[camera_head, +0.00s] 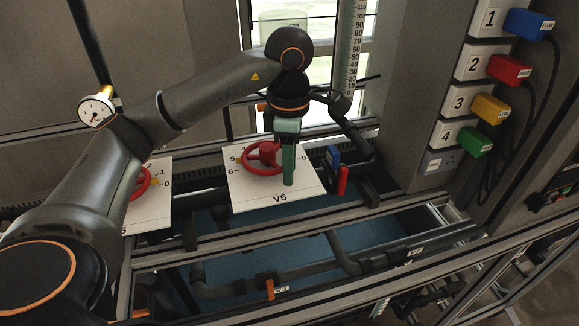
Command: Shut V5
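The V5 valve is a red handwheel (258,168) on a white plate (250,202) marked "V5" at its front edge. The plate's scale shows 5 and 6 at the left and 0 at the right. A small yellow mark shows at the wheel's left, near the 5. My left gripper (288,182) comes down from above at the wheel's right side. Its teal finger points down and hides part of the wheel's right rim. I cannot tell whether it touches the rim or how far apart the fingers are. My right gripper is not in view.
Another red wheel (142,182) on a white plate is partly behind my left arm. Blue and red levers (343,180) stand right of V5. Dark pipes and rails run in front. A numbered panel with coloured plugs (510,69) is at right. A gauge (96,110) is at left.

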